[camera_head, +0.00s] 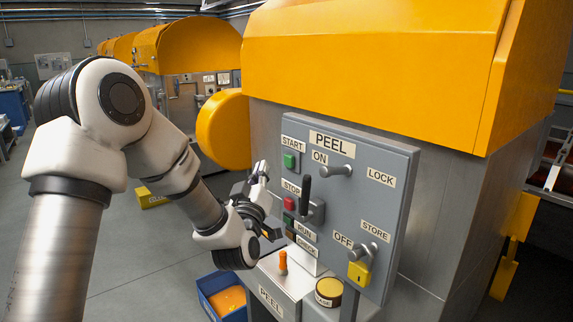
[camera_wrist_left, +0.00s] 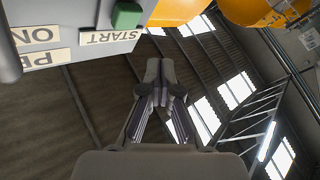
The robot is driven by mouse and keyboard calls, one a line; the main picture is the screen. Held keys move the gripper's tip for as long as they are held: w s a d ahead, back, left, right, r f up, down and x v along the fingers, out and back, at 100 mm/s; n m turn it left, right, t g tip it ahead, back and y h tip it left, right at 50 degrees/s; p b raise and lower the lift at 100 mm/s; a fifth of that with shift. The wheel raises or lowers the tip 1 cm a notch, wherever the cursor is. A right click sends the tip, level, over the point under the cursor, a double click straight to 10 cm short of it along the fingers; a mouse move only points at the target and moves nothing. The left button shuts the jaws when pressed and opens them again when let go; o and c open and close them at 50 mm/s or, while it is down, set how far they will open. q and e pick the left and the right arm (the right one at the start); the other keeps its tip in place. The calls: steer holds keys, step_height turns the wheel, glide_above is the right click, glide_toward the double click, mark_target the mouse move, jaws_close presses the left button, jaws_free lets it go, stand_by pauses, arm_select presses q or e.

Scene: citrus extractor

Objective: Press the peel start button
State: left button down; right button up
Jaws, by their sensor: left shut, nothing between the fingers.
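The green peel start button (camera_head: 291,161) sits under the START label at the upper left of the grey PEEL panel (camera_head: 395,215). It also shows in the left wrist view (camera_wrist_left: 126,15), at the top left, with the panel upside down. My left gripper (camera_head: 262,170) is just left of the panel's left edge, its fingers pointing up, at about the button's height. In the left wrist view its fingertips (camera_wrist_left: 160,70) are together with nothing between them, and appear apart from the button. My right gripper is in neither view.
A red stop button (camera_head: 289,203) is below the start button. A black-handled lever (camera_head: 305,190) sticks out of the panel. An orange-tipped lever (camera_head: 283,262) and a round yellow BASE cap (camera_head: 329,291) are lower down. A blue bin (camera_head: 210,292) stands on the floor.

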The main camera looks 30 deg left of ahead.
arm_select(q)
steer(key=shift+d, duration=0.1)
steer(key=s+d+n+g+p, duration=0.3)
steer(key=s+n+p, duration=0.5)
steer(key=n+p, duration=0.5)
steer(key=shift+s+d+h+p, duration=0.2)
steer(key=shift+d+h+p, duration=0.1)
steer(key=shift+d, duration=0.6)
steer(key=shift+r, duration=0.15)
